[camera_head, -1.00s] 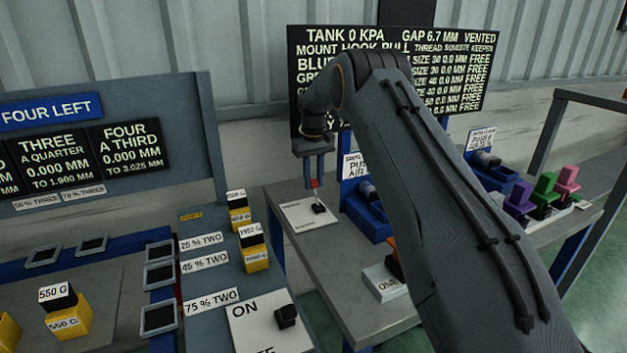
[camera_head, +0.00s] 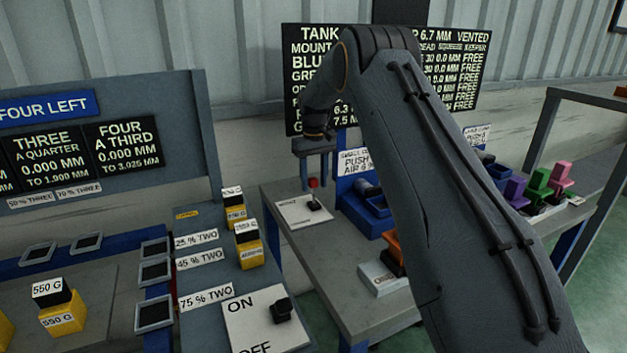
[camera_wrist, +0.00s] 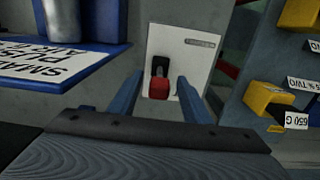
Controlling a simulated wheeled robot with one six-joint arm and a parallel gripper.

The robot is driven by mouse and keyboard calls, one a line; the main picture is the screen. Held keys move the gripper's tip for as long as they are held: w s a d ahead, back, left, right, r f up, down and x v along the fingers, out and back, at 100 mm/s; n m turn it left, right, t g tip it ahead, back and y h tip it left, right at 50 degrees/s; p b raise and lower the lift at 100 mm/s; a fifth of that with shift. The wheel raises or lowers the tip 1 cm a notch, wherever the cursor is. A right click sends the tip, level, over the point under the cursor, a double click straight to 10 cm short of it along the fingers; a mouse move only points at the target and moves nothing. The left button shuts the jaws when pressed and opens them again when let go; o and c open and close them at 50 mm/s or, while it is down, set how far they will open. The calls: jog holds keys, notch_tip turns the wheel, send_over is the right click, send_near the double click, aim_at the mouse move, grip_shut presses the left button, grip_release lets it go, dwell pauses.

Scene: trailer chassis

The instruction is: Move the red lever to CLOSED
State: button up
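The red lever (camera_wrist: 159,88) shows in the wrist view as a red knob on a black stem, standing on a white plate (camera_wrist: 182,50). In the head view its red knob (camera_head: 313,183) is just above the black base on the plate (camera_head: 292,214) at the left end of the bench. My gripper (camera_wrist: 160,92) is open, with one blue finger on each side of the knob and gaps between. In the head view my gripper (camera_head: 315,172) points down over the lever. The small lettering on the plate is too blurred to read.
A blue unit (camera_head: 368,212) with a "PUSH" sign stands close to the right of the plate. Left is a panel with yellow weights (camera_head: 249,256) and a black ON/OFF switch (camera_head: 281,309). An orange part (camera_head: 393,246) and coloured blocks (camera_head: 538,187) stand further right.

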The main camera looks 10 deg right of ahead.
jog(key=shift+w+r, duration=0.1)
jog(key=shift+r, duration=0.05)
jog(key=shift+r, duration=0.35)
jog(key=shift+r+b, duration=1.2)
jog(key=shift+r, duration=2.25)
jog(key=shift+c, duration=0.5)
